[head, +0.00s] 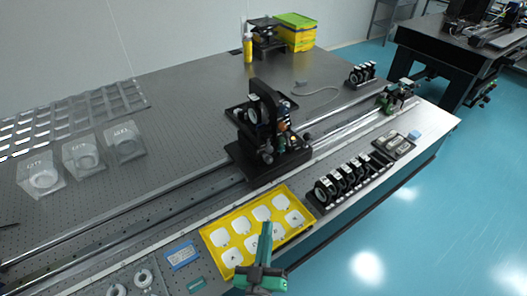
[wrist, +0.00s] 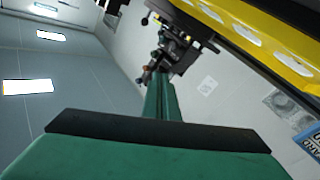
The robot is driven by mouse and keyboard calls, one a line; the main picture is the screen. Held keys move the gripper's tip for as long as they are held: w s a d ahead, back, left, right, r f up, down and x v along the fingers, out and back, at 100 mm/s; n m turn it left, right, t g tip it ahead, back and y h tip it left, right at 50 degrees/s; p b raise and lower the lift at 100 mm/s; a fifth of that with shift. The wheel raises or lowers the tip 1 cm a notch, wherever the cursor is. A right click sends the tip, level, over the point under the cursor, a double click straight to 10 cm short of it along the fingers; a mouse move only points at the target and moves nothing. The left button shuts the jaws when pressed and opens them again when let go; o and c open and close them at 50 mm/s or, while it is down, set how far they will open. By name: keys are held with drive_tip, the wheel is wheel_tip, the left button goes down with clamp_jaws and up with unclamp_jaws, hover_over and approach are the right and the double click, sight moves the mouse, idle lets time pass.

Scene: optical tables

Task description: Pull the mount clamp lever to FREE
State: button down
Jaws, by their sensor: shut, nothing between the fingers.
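The black optical mount (head: 265,120) stands upright on a dark carriage (head: 262,164) on the long rail, near the middle of the table. Small knobs and coloured parts show on its right side. I cannot tell which small part is the clamp lever or how it is set. The mount also shows, tilted, in the wrist view (wrist: 178,48). My gripper (head: 266,228) has green fingers and is shut and empty. It is over the yellow tray, in front of the mount and apart from it. In the wrist view the shut fingers (wrist: 161,82) point towards the mount.
The yellow tray (head: 207,232) with several white pieces lies below my gripper. A black rack of round optics (head: 345,182) stands to its right. Clear boxes (head: 83,157) stand at the left. Another rail device (head: 397,95) sits further right. The table behind the mount is mostly clear.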

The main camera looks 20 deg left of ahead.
sight(269, 146)
drive_tip(key=w+a+r+n+t+y, duration=0.1)
drive_tip(key=w+a+r+n+y, duration=0.1)
drive_tip(key=w+a+r+n, duration=0.2)
drive_tip(key=w+a+r, duration=0.3)
drive_tip(key=w+r, duration=0.3)
drive_tip(key=r, duration=0.1)
drive_tip(key=shift+w+r, duration=0.15)
drive_tip(key=shift+a, duration=0.1)
drive_tip(key=w, duration=0.9)
drive_tip(key=shift+w+f, duration=0.2)
drive_tip(key=shift+f, duration=0.15)
